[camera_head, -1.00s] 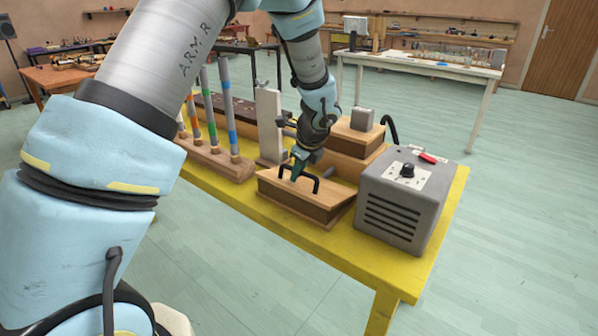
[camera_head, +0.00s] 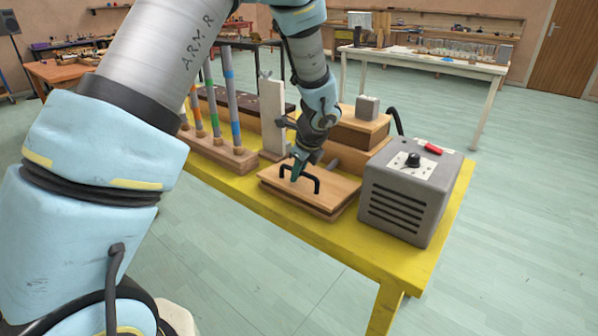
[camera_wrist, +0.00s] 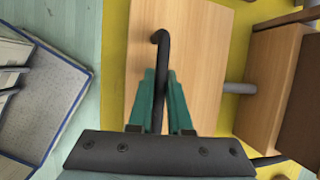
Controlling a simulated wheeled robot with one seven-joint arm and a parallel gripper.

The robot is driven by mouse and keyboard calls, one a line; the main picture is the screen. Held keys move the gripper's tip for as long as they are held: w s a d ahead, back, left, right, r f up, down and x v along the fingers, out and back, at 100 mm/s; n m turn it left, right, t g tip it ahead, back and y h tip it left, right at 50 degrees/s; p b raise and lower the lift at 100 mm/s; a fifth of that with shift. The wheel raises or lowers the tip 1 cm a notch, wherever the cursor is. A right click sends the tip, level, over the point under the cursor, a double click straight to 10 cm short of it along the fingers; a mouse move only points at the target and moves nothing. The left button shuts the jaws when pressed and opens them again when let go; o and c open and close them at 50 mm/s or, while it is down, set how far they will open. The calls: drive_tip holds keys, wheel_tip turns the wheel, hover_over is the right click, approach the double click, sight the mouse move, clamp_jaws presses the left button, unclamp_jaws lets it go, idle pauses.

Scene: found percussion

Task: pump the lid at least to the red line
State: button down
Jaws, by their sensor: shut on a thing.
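The lid (camera_head: 335,187) is the light wooden top of a low wedge-shaped wooden box on the yellow table. It lies low, nearly parallel to the base, with a thin dark gap at its front edge. A black bar handle (camera_head: 316,181) stands on it. My gripper (camera_head: 295,174) is shut on the handle from above. In the wrist view the green fingers of my gripper (camera_wrist: 160,97) close around the handle (camera_wrist: 161,45), over the lid (camera_wrist: 200,60). I cannot make out a red line in these frames.
A grey box (camera_head: 385,207) with a knob and a red piece on top stands close right of the lid. A wooden box (camera_head: 358,132) with a grey block (camera_head: 367,107) stands behind. Upright striped tubes (camera_head: 230,95) stand at left. The yellow table (camera_head: 300,222) is clear in front.

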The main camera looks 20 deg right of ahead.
drive_tip(key=shift+s+a+f, duration=0.1)
drive_tip(key=shift+a+f, duration=0.15)
drive_tip(key=shift+f, duration=0.2)
drive_tip(key=shift+r, duration=0.1)
drive_tip(key=shift+w+d+r+p, duration=0.15)
drive_tip(key=shift+d+r+p, duration=0.1)
drive_tip(key=shift+r+p, duration=0.3)
drive_tip(key=shift+w+d+r+p, duration=0.1)
drive_tip(key=shift+d+r+p, duration=0.1)
drive_tip(key=shift+r+p, duration=0.35)
drive_tip(key=shift+f, duration=0.15)
